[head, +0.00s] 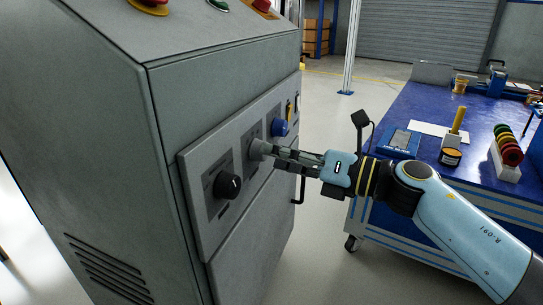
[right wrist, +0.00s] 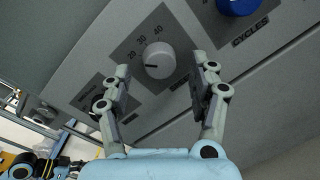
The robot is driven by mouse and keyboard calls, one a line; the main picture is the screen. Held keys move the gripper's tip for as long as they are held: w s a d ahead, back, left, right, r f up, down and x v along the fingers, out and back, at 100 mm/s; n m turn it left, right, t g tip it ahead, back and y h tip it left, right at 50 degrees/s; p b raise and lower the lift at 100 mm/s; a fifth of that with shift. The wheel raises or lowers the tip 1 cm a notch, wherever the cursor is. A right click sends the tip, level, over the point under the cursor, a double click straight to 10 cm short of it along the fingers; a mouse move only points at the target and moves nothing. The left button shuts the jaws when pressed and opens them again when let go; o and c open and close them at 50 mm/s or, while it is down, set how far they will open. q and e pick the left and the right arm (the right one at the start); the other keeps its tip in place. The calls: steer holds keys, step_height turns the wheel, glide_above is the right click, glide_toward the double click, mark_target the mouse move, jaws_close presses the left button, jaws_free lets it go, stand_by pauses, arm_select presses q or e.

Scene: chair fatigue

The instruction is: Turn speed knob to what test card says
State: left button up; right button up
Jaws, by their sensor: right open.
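The grey speed knob (right wrist: 159,60) sits on a dark dial plate marked 20, 30 and 40 in the right wrist view. Its dark pointer line points to the left, below the 20 mark. It also shows on the machine's front panel in the head view (head: 258,149). My right gripper (right wrist: 160,82) is open, with one finger on either side of the knob and the fingertips close to the panel. In the head view the same gripper (head: 279,156) reaches the knob from the right. I cannot tell whether it touches. No readable test card shows.
A black knob (head: 227,185) is left of the grey knob, and a blue knob (head: 280,127) marked CYCLES is right of it. A blue workbench (head: 480,172) at right holds a white sheet (head: 428,129), a blue device (head: 400,143) and coloured rings (head: 509,146).

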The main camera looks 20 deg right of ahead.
steer(key=shift+x, duration=1.05)
steer(key=shift+c, duration=0.2)
steer(key=c, duration=1.1)
